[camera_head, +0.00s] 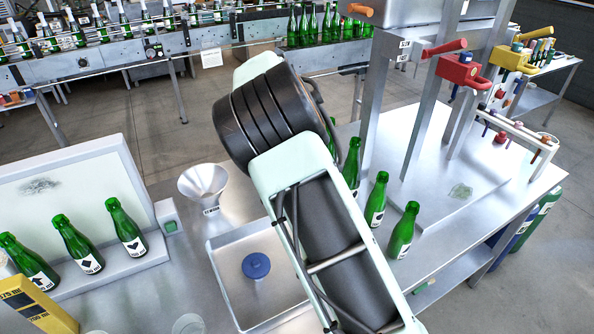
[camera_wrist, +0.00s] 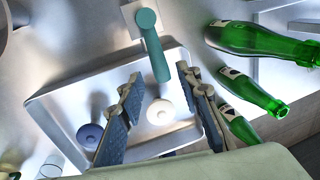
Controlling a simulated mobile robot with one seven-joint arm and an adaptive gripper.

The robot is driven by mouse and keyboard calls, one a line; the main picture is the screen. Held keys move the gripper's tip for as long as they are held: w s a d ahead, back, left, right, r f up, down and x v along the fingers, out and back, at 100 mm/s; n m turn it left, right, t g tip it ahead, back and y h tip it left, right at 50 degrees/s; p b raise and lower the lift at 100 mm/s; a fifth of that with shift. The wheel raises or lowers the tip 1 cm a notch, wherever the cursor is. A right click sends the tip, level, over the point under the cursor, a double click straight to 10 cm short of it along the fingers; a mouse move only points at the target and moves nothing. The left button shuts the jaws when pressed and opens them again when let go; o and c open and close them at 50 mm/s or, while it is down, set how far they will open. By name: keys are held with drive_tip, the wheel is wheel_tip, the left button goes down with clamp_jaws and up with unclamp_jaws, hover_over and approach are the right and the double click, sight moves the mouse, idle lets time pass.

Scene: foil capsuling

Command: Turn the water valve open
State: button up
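In the wrist view a teal fitting, seemingly the water valve (camera_wrist: 149,35), stands at the sink's upper edge. It has a round top and a bar pointing down the picture. My gripper (camera_wrist: 160,76) is open, with one finger on each side of the bar's end in the picture. I see gaps on both sides and cannot tell any contact or depth. The metal sink (camera_wrist: 58,102) lies beyond the fingers; it also shows in the head view (camera_head: 226,292). There my arm hides the valve and gripper.
A blue round piece (camera_head: 256,265) and a pale disc (camera_wrist: 160,111) are in the sink. Green bottles (camera_head: 403,232) stand close to the right. A funnel (camera_head: 203,184) is behind the sink at left. More bottles (camera_head: 74,245) stand in the left rack.

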drive_tip(key=v, duration=0.9)
drive_tip(key=shift+r, duration=0.25)
